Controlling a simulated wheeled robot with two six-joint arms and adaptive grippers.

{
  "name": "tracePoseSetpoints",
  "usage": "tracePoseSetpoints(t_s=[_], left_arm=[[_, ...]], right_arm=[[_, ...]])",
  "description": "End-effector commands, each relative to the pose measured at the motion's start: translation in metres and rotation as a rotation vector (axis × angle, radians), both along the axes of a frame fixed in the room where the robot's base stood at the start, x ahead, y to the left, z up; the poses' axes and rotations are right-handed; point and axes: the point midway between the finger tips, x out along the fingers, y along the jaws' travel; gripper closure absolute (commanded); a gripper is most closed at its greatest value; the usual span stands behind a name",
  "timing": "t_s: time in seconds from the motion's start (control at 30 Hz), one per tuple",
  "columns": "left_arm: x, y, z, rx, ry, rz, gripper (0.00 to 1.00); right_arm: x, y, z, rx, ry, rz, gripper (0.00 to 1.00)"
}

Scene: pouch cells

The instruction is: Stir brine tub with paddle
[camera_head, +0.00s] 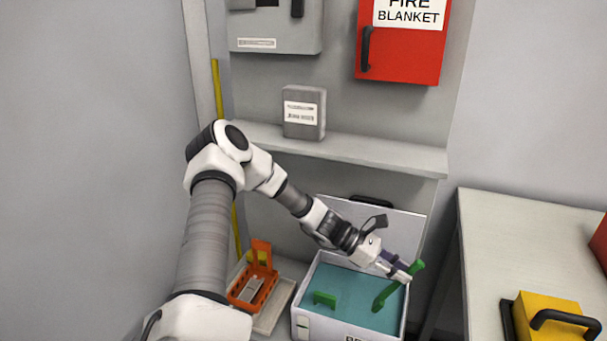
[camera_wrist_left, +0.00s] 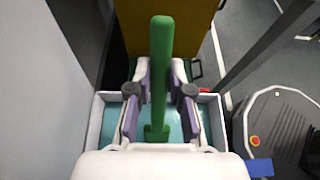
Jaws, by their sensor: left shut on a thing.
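The brine tub (camera_head: 303,322) is a white box holding teal liquid, with its lid (camera_head: 400,222) raised at the back. The tub's rim also shows in the left wrist view (camera_wrist_left: 95,125). The green paddle (camera_head: 388,292) slants down toward the liquid on the right side of the tub. In the left wrist view, the paddle (camera_wrist_left: 161,60) stands between the fingers. My left gripper (camera_head: 405,275) is shut on the paddle's upper part, above the tub. A second green piece (camera_head: 324,299) shows at the left of the liquid. My right gripper is not in view.
An orange holder (camera_head: 262,270) stands on a low surface left of the tub. A shelf (camera_head: 350,150) with a grey box (camera_head: 303,112) runs behind it. A table (camera_head: 500,240) at the right bears a yellow case (camera_head: 550,318). A red fire blanket cabinet (camera_head: 400,55) hangs above.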

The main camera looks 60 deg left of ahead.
Motion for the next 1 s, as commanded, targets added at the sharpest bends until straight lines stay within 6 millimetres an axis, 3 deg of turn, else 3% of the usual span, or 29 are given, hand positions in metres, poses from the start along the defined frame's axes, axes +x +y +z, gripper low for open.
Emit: tracePoseSetpoints(t_s=[0.03,0.8,1.0], left_arm=[[0.000,0.000,0.010,0.000,0.000,0.000,1.00],[0.000,0.000,0.084,0.000,0.000,0.000,1.00],[0.000,0.000,0.087,0.000,0.000,0.000,1.00]], right_arm=[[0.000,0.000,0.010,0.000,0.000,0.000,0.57],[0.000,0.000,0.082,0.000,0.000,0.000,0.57],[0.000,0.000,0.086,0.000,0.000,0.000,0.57]])
